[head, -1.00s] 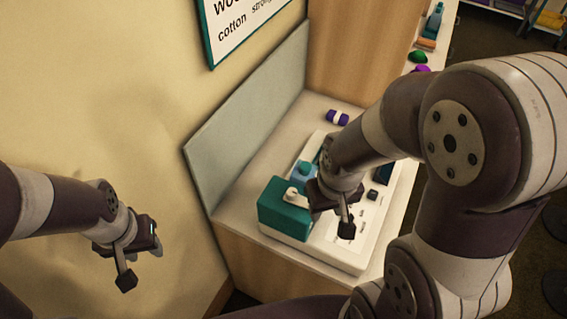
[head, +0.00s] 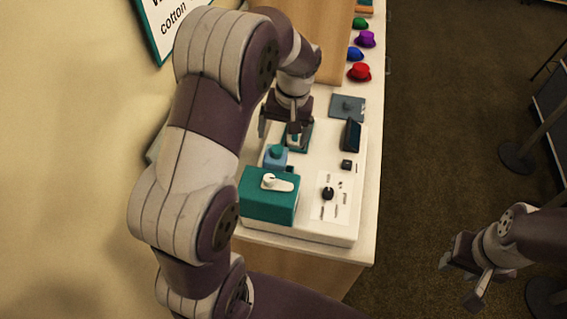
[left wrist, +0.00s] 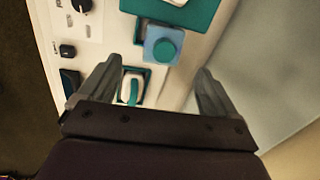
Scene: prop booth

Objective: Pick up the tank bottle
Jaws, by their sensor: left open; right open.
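A blue block-like bottle with a round teal cap (head: 276,154), which looks like the tank bottle, sits upright in the white machine (head: 314,228) behind its teal box. It also shows in the left wrist view (left wrist: 160,44), ahead of the fingers and apart from them. My left gripper (head: 284,131) is open over the machine, behind the bottle. In the left wrist view, a small white part with a teal strip (left wrist: 132,90) lies between its spread fingers (left wrist: 157,72), nearer the left finger. My right gripper (head: 463,281) is open and empty over the floor at right.
The teal box (head: 268,207) with a white lever stands at the machine's front. A knob panel (head: 329,196) and a dark screen (head: 352,135) are on its right. Small coloured hats, one red (head: 359,72), line the counter farther back. A wooden panel (head: 330,45) stands behind.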

